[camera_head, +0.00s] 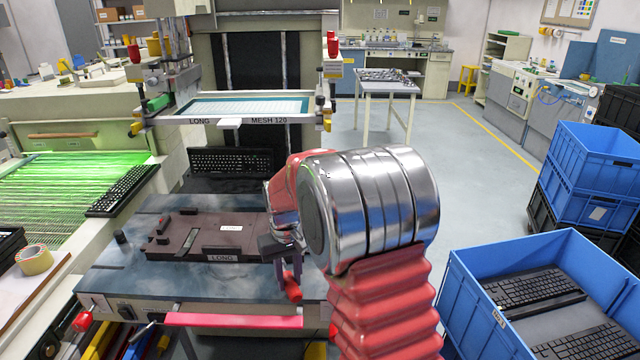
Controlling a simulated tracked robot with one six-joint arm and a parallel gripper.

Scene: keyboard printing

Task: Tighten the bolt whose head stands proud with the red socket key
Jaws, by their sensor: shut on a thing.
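My gripper (281,262) is at the right end of the dark brown fixture plate marked LONG (205,222), partly hidden behind my arm's wrist. It is shut on a small tool with a red end (291,289), which seems to be the red socket key. The red end hangs tilted below the fingers, near the right side of the blue-grey table (150,272). I cannot make out the proud bolt head. Small dark raised parts show on the plate, but they are too small to tell apart. My arm hides what lies right of the gripper.
A screen frame marked MESH 120 (290,120) stands above and behind the plate, with a black keyboard (231,160) beneath it. A pink-red bar (234,320) runs along the table's front. A blue crate (462,295) with keyboards stands at right. A dark knob (120,237) stands at the table's left.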

